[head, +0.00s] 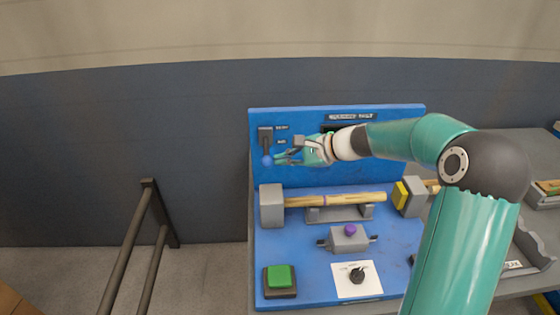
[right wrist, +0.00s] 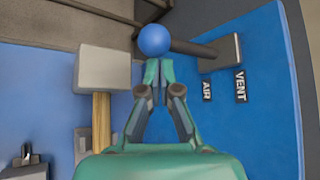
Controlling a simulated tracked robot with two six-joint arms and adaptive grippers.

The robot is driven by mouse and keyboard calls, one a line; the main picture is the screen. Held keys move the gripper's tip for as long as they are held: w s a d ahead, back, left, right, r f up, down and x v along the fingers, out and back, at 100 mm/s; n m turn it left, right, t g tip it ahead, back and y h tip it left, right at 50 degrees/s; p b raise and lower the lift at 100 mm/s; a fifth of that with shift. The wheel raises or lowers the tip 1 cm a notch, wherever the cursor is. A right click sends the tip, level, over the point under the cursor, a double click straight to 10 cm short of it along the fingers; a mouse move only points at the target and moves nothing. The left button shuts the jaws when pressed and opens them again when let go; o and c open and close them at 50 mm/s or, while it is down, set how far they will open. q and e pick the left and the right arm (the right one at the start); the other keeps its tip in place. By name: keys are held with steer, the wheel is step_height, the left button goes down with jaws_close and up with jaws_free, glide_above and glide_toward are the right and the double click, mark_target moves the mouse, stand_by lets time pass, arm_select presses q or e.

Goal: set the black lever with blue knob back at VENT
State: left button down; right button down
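The black lever (head: 266,147) comes out of a dark housing (head: 265,132) at the upper left of the blue panel. Its blue knob (head: 267,161) hangs low, on the AIR side. In the right wrist view the lever (right wrist: 190,47) runs from the housing to the blue knob (right wrist: 154,40), away from the VENT label (right wrist: 240,87) and past the AIR label (right wrist: 207,90). My right gripper (head: 277,157) is at the knob's right side, its fingertips (right wrist: 152,72) together just short of the knob. I cannot tell whether they touch it. My left gripper is out of view.
A dark railing (head: 150,230) stands left.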

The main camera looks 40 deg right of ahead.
step_height(320, 180, up, 3)
steer(key=shift+a+f+p, duration=0.1)
steer(key=shift+p, duration=0.3)
steer(key=shift+w+r+p, duration=0.3)
steer(key=shift+r+p, duration=0.1)
steer(key=shift+r, duration=0.5)
steer(key=shift+d+r, duration=0.15)
steer(key=shift+d, duration=0.05)
steer(key=shift+r+p, duration=0.65)
steer(key=shift+f, duration=0.15)
steer(key=s+d+r+b, duration=0.2)
steer(key=s+d+r, duration=0.2)
steer(key=d, duration=0.5)
steer(key=shift+s+d, duration=0.3)
steer(key=shift+s, duration=0.45)
